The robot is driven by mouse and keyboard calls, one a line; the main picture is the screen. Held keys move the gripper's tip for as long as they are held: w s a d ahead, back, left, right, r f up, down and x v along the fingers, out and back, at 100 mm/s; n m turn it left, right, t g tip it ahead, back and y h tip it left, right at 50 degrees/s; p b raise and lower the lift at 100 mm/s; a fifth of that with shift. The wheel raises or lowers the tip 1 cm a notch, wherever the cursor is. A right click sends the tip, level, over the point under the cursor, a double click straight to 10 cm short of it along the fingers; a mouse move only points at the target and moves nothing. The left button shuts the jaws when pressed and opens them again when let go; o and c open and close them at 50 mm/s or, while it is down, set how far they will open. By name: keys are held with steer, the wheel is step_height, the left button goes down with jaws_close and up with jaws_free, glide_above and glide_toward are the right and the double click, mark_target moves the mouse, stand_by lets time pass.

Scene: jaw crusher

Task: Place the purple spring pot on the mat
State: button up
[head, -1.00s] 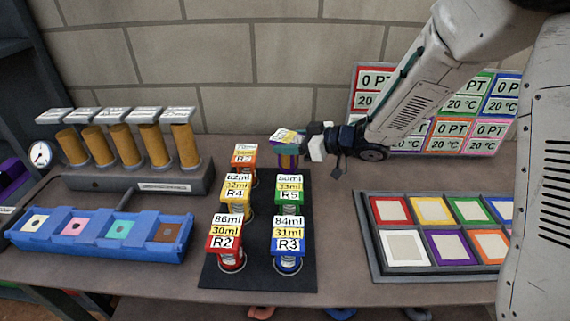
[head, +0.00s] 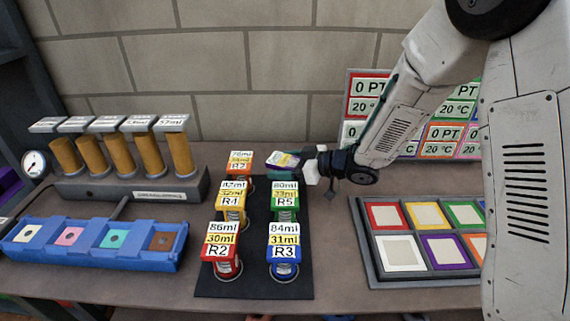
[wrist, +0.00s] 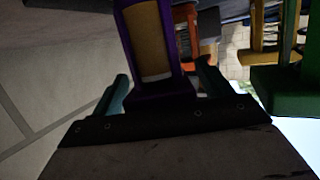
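The purple spring pot (wrist: 144,40) fills the space between my teal fingers in the wrist view, close against both. In the head view its white and yellow label (head: 283,159) tilts, and my gripper (head: 288,172) hides most of its body. My gripper is shut on the pot at the back right of the black mat (head: 254,284). The pot is behind the green pot R5 (head: 285,201) and right of the orange pot (head: 240,161). I cannot tell whether its base touches the mat.
On the mat stand also the yellow pot R4 (head: 231,203), red pot R2 (head: 221,244) and blue pot R3 (head: 284,244). A tray of coloured squares (head: 371,265) is at right. A blue tray (head: 100,252) and a rack of tan cylinders (head: 125,185) are at left.

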steer(key=shift+r, duration=0.1)
steer(key=shift+d+r, duration=0.15)
steer(key=shift+d, duration=0.05)
steer(key=v, duration=1.1)
steer(key=shift+s+d, duration=0.2)
steer(key=shift+d, duration=0.05)
steer(key=w+d+r+m+t+h, duration=0.4)
steer(key=d+r+t+h, duration=0.15)
steer(key=d+h, duration=0.25)
steer(key=s+d+r+m+g+h, duration=0.2)
steer(key=s+d+r+m+h, duration=0.35)
steer(key=s+d+h, duration=0.35)
steer(key=s+a+m+g+y, duration=0.1)
steer(key=s+g, duration=0.3)
steer(key=s, duration=0.8)
steer(key=s+a+m+g+y, duration=0.1)
steer(key=s+g, duration=0.3)
steer(key=s, duration=0.9)
steer(key=shift+s+a+r+m+y, duration=0.25)
steer(key=shift+r+m+y, duration=0.15)
steer(key=shift+m+y, duration=0.45)
